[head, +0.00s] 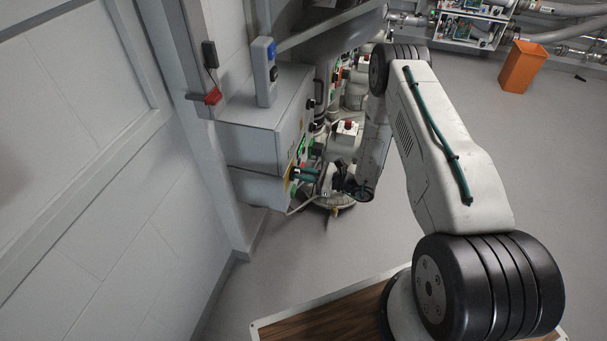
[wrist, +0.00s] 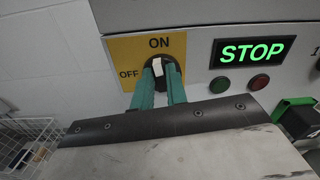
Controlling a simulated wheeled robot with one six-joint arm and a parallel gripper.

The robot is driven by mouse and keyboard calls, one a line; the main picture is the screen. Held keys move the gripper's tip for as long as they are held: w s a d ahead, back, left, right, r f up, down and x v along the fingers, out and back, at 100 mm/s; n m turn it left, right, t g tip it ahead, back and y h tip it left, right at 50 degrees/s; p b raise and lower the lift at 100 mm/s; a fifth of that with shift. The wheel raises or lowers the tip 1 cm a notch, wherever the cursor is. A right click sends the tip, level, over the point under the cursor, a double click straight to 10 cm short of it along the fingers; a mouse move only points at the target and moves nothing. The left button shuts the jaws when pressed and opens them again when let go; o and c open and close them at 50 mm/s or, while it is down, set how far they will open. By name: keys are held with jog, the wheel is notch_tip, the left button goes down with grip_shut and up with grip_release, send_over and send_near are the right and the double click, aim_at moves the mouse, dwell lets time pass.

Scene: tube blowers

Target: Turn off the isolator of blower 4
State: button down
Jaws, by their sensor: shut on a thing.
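The isolator's yellow plate (wrist: 122,50) is on a grey panel in the wrist view, with ON printed at the top and OFF at the left. Its black round switch (wrist: 153,62) has a pale handle mark that points up, roughly towards ON. My gripper (wrist: 161,80) has its two green fingers shut on the switch handle, which they partly hide. In the head view my gripper (head: 308,173) reaches the front of the grey cabinet (head: 262,150) from the right. The blower number cannot be read.
A lit green STOP display (wrist: 252,51) sits right of the isolator, above a green button (wrist: 220,85) and a red button (wrist: 258,82). A wire basket (wrist: 30,143) is at lower left. An orange bin (head: 522,66) stands far off on open floor.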

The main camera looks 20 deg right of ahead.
jog(key=shift+s+a+f+n, duration=0.1)
jog(key=shift+f+n, duration=0.1)
jog(key=shift+n, duration=2.5)
jog(key=shift+s+a+f+n, duration=0.1)
jog(key=shift+s+f+n, duration=0.05)
jog(key=shift+n, duration=2.55)
jog(key=shift+s+f+n, duration=0.1)
jog(key=shift+f+n, duration=0.1)
jog(key=shift+n, duration=2.5)
jog(key=c, duration=1.4)
grip_release()
